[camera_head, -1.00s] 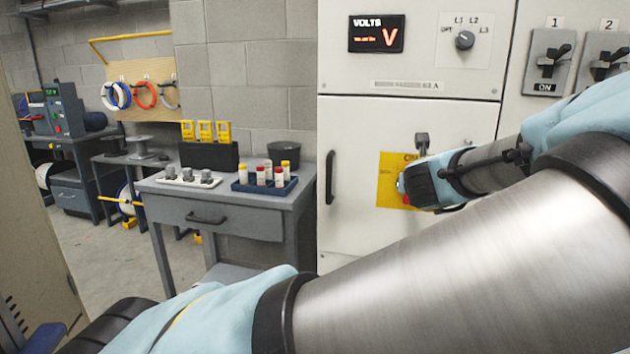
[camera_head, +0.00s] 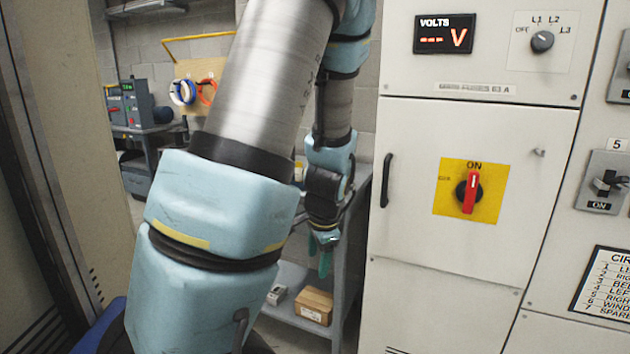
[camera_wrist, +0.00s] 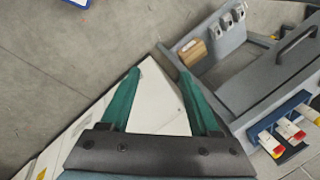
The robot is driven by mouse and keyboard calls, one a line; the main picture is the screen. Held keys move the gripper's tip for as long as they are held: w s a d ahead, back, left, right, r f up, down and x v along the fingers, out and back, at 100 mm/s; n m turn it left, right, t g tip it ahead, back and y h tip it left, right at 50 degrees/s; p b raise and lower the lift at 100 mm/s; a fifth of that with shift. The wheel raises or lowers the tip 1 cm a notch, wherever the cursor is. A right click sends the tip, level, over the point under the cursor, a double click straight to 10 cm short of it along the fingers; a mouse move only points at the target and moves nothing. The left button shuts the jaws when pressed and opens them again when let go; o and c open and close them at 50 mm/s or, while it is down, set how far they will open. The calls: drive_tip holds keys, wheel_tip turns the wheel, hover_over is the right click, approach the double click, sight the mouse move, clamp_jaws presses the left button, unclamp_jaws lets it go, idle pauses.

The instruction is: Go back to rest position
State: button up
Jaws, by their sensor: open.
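My gripper (camera_head: 324,258) hangs pointing down, left of the white cabinet and in front of the grey workbench. In the wrist view its two green fingers (camera_wrist: 155,100) are spread apart with nothing between them. The red rotary handle (camera_head: 473,192) on its yellow plate (camera_head: 450,205) stands upright, pointing at ON. My gripper is well apart from it. My arm is folded upward across the left and middle of the head view and hides most of the workbench top.
The white cabinet (camera_head: 420,260) fills the right, with a black door handle (camera_head: 386,180), a volts display (camera_head: 445,34) and a selector knob (camera_head: 542,41). A cardboard box (camera_head: 314,305) sits on the bench's lower shelf. The wrist view shows a blue tray (camera_wrist: 262,127) with capped tubes.

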drive_tip(key=s+a+r+n+g+h, duration=0.1)
drive_tip(key=s+a+r+n, duration=0.4)
drive_tip(key=n, duration=0.7)
drive_tip(key=shift+s+a+r+g, duration=0.35)
drive_tip(key=shift+s+a+g, duration=0.15)
drive_tip(key=shift+s+a, duration=0.95)
drive_tip(key=shift+s+d, duration=0.25)
